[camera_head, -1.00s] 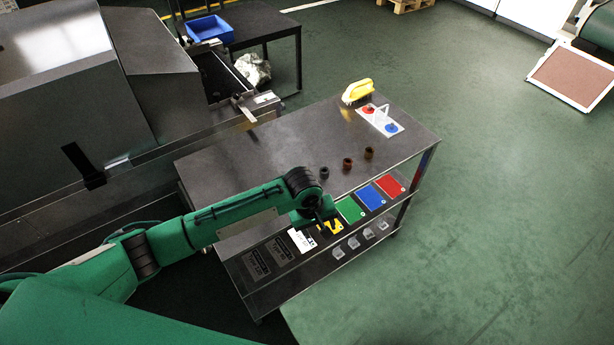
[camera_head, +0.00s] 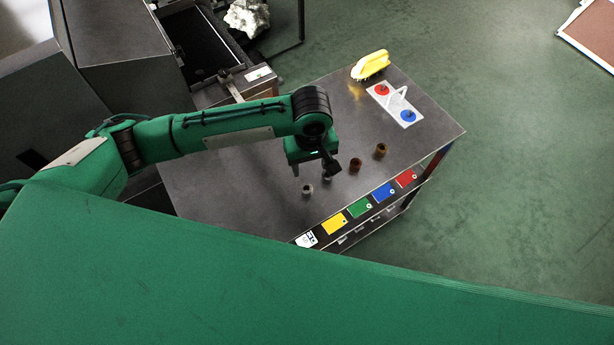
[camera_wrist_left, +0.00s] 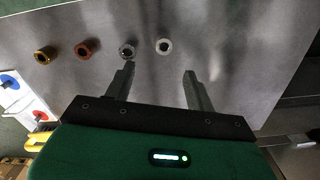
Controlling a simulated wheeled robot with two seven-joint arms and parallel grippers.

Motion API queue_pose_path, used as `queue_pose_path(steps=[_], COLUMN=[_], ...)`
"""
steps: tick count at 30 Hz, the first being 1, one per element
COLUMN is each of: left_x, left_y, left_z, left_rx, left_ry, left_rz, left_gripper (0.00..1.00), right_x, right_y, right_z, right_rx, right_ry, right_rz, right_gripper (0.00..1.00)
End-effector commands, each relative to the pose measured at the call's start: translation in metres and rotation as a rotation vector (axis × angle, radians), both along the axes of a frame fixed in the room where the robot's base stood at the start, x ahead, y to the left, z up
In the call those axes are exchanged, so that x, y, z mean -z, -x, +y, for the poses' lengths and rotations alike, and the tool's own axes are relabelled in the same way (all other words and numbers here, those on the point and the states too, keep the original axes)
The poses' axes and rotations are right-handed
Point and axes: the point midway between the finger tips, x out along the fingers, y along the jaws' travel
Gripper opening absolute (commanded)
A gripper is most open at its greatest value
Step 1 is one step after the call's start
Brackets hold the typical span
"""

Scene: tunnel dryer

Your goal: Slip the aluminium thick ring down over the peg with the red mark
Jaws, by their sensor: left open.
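A pale silvery ring (camera_head: 307,190), which looks like the aluminium one, lies flat on the dark table; it also shows in the left wrist view (camera_wrist_left: 164,46). A darker grey ring (camera_wrist_left: 127,50) lies beside it, partly hidden by my gripper in the head view. The red-marked peg (camera_head: 381,90) stands on a white plate (camera_head: 394,97) near the table's back right; its red mark shows in the left wrist view (camera_wrist_left: 40,115). My left gripper (camera_head: 330,168) is open and empty above the table, close to the two grey rings. My right gripper is not in view.
A copper-brown ring (camera_head: 355,165) and a brass ring (camera_head: 381,151) continue the row. A blue-marked peg (camera_head: 407,115) shares the plate. Coloured cards, including a yellow one (camera_head: 334,224), line the front. The table's left part is clear.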

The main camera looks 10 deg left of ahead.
Motion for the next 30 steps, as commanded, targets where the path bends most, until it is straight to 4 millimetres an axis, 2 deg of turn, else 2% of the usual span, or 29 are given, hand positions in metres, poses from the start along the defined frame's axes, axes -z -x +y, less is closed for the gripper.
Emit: queue_pose_path(steps=[3, 7, 11, 15, 18, 24, 30], left_x=[0.025, 0.049, 0.065, 0.073, 0.083, 0.113, 0.123], left_y=[0.0, 0.0, 0.0, 0.0, 0.0, 0.001, 0.001], left_z=[0.001, 0.001, 0.001, 0.002, 0.006, 0.01, 0.009], left_rx=[-0.002, -0.001, -0.001, -0.001, -0.001, -0.001, 0.001], left_ry=[-0.003, -0.002, -0.001, -0.001, -0.003, -0.002, 0.0], left_rz=[0.004, 0.002, 0.0, 0.0, 0.001, 0.001, -0.001], left_gripper=[0.55, 0.55, 0.55, 0.55, 0.55, 0.55, 0.55], right_x=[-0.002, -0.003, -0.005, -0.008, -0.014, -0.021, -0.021], right_y=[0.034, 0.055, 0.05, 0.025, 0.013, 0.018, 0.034], right_z=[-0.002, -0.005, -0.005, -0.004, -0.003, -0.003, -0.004], right_rx=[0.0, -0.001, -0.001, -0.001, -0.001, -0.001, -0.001], right_ry=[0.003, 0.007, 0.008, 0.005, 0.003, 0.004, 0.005], right_rz=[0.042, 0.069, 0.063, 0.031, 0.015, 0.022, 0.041], right_gripper=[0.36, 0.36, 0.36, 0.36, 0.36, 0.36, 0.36])
